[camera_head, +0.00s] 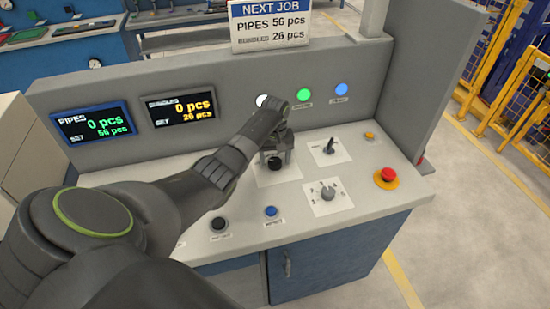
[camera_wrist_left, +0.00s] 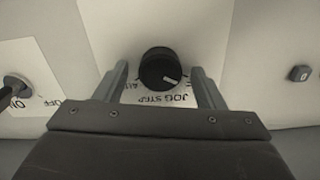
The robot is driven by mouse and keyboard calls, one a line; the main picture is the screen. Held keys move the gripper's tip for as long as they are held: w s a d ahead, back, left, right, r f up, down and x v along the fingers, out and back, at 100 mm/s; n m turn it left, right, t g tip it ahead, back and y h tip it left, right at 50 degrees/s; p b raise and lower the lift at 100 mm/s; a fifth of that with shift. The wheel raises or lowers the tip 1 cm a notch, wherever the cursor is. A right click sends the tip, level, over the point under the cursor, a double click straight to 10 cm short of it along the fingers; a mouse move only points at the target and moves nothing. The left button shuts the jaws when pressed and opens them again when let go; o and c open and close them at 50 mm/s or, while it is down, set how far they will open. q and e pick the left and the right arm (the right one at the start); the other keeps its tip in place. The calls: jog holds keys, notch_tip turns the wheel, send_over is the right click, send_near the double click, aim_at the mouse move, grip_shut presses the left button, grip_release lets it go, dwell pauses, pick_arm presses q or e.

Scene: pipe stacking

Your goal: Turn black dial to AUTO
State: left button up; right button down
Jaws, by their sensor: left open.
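The black dial (camera_head: 275,163) sits on a white plate on the console top, partly covered by my left gripper (camera_head: 276,152) directly above it. In the left wrist view the round black dial (camera_wrist_left: 158,66) lies between the two open fingers of my left gripper (camera_wrist_left: 160,72), with a gap visible on each side. Its white pointer mark aims to the lower right of that picture, toward the JOG side. The JOG and STEP labels show below the dial, and the partly hidden AUTO label is at lower left. My right gripper is not in view.
A toggle switch (camera_head: 328,146) and a grey selector knob (camera_head: 328,191) stand right of the dial. A red emergency button (camera_head: 388,175) is farther right. Blue (camera_head: 270,211) and black (camera_head: 219,224) buttons are nearer the front edge. The back panel (camera_head: 345,115) carries displays and lamps.

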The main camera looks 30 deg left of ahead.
pick_arm(q)
jog(key=shift+f, duration=0.15)
jog(key=c, duration=1)
